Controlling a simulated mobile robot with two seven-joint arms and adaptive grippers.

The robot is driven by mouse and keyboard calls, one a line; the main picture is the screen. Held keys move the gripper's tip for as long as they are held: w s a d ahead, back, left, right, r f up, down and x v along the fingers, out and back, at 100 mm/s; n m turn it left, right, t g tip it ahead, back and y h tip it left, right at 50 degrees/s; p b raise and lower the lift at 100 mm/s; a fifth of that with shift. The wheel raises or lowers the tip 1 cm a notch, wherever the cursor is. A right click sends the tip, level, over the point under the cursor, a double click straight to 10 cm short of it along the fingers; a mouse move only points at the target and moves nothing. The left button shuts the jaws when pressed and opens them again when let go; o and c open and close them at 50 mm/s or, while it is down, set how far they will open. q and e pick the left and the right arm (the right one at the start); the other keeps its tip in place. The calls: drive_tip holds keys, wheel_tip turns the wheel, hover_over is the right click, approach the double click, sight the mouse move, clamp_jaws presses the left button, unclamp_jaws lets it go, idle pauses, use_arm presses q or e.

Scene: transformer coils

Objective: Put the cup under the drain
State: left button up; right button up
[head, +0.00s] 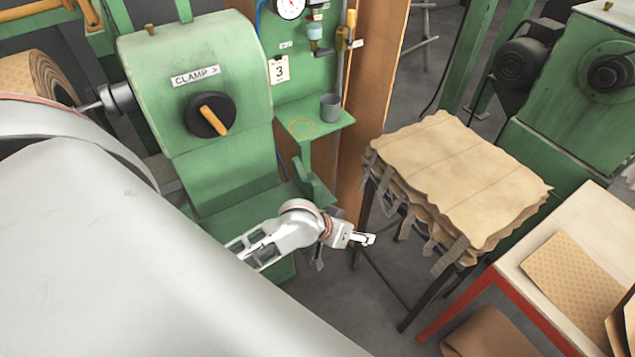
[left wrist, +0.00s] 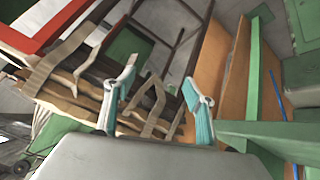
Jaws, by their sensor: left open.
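A grey cup (head: 330,107) stands upright on the right part of a small green shelf (head: 342,121). A thin yellow ring (head: 302,128) is marked on the shelf to the cup's left. Above the shelf, a blue and grey fitting (head: 314,32) hangs on the green panel; it may be the drain, but its outlet is too small to make out. My left gripper (head: 364,239) is below and right of the shelf, apart from the cup. It is open and empty, with two teal-padded fingers in the left wrist view (left wrist: 157,100). My right gripper is not in view.
A stack of brown sheets (head: 460,180) on a dark stand is just right of my left gripper. The green clamp machine (head: 195,90) stands left of the shelf, and an orange-brown board (head: 375,75) behind it. A red-edged table (head: 545,305) is at lower right.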

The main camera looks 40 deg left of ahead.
use_arm(q)
drive_tip(key=s+f+m+t, duration=0.1)
drive_tip(key=s+f+m, duration=0.1)
drive_tip(key=s, duration=0.6)
drive_tip(key=s+f+m+t, duration=0.1)
drive_tip(key=s+f+m, duration=0.1)
drive_tip(key=s+f, duration=0.2)
drive_tip(key=s+a, duration=0.1)
drive_tip(key=s, duration=0.2)
drive_tip(key=shift+s+t+y, duration=0.3)
drive_tip(key=shift+s+y, duration=0.05)
drive_tip(key=shift+y, duration=0.05)
drive_tip(key=shift+f, duration=0.1)
